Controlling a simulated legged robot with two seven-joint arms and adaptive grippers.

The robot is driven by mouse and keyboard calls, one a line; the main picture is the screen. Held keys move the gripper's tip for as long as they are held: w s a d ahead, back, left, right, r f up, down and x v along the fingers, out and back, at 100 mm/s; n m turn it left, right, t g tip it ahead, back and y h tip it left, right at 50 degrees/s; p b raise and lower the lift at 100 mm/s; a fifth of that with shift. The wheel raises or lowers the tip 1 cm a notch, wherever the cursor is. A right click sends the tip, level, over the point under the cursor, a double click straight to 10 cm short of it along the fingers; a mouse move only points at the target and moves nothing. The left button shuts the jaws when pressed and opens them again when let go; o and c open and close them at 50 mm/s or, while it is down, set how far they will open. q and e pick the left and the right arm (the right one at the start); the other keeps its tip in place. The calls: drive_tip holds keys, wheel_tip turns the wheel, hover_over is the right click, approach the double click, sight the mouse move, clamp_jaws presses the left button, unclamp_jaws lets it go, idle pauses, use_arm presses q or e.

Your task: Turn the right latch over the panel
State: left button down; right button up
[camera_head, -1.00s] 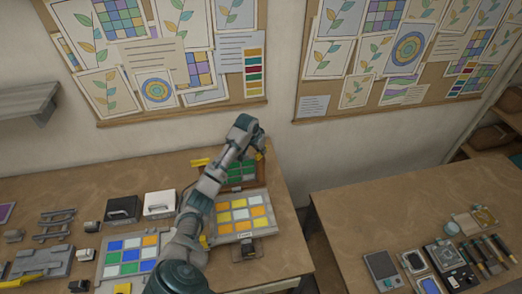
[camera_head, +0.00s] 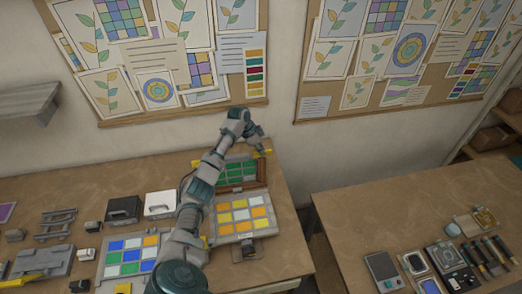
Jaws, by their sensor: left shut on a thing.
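A panel of green tiles (camera_head: 237,170) in a brown frame (camera_head: 262,172) stands at the back of the left table, near the wall. A yellow latch piece, the left latch (camera_head: 198,163), shows at the frame's upper left. The right latch (camera_head: 268,152), also yellow, is at the frame's upper right corner. My left gripper (camera_head: 263,149) is at that corner, shut on the right latch and partly hiding it. I cannot tell exactly how far the latch lies over the panel. My left arm crosses in front of the panel's left side. My right gripper is out of view.
Another tile board (camera_head: 128,258), a black box (camera_head: 122,210) and a white box (camera_head: 160,205) are to the left. The right table (camera_head: 400,210) stands beyond a gap.

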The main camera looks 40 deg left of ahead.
use_arm(q)
drive_tip(key=shift+f, duration=0.1)
idle(0.4)
drive_tip(key=c, duration=1.3)
unclamp_jaws()
drive_tip(key=shift+o, duration=0.5)
drive_tip(key=shift+w+a+f, duration=0.1)
drive_tip(key=shift+a, duration=0.05)
drive_tip(key=v, duration=1.1)
drive_tip(key=shift+a+r, duration=0.25)
drive_tip(key=shift+r, duration=0.15)
